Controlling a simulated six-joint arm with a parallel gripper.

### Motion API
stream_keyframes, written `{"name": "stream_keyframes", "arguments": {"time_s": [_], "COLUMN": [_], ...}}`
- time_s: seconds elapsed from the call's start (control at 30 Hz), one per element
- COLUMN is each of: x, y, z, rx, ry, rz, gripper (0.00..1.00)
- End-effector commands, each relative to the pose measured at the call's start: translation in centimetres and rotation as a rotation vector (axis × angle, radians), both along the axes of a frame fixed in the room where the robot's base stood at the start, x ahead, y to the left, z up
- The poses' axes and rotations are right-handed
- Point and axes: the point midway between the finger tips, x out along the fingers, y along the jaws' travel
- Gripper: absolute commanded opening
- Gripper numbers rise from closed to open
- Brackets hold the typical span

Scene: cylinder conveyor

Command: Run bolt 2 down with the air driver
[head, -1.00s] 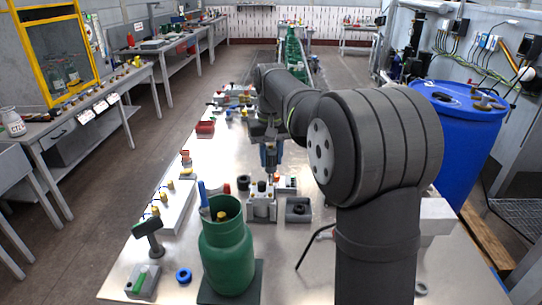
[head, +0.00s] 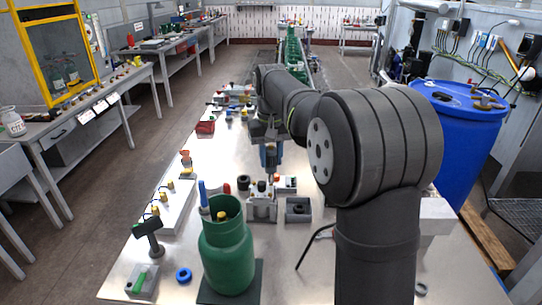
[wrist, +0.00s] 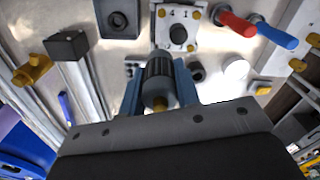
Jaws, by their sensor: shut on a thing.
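My gripper (wrist: 158,88) is shut on the air driver (wrist: 159,80), a dark ribbed cylinder held between two blue fingers. In the head view my gripper (head: 269,158) holds the driver pointing down, over or just behind a grey metal block (head: 262,208). The block also shows in the wrist view (wrist: 190,42), with a black round knob in its middle and yellow bolt heads (wrist: 193,13) near its corners. I cannot tell which bolt is number 2. The driver's lower tip is hard to make out, so contact with a bolt cannot be told.
A grey square block with a round hole (head: 298,209) stands to the right. A green gas cylinder (head: 227,255) stands in front on a dark pad. A hammer-like tool (head: 148,235) and a blue ring (head: 184,275) are at left. Red and blue handles (wrist: 270,30) lie near the block.

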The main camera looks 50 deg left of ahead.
Motion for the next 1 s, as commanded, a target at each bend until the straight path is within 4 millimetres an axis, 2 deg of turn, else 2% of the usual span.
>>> {"name": "stream_keyframes", "arguments": {"time_s": [1.0], "x": [0.01], "y": [0.02], "z": [-0.94], "rx": [0.0], "ry": [0.0], "rz": [0.0], "gripper": [0.02]}}
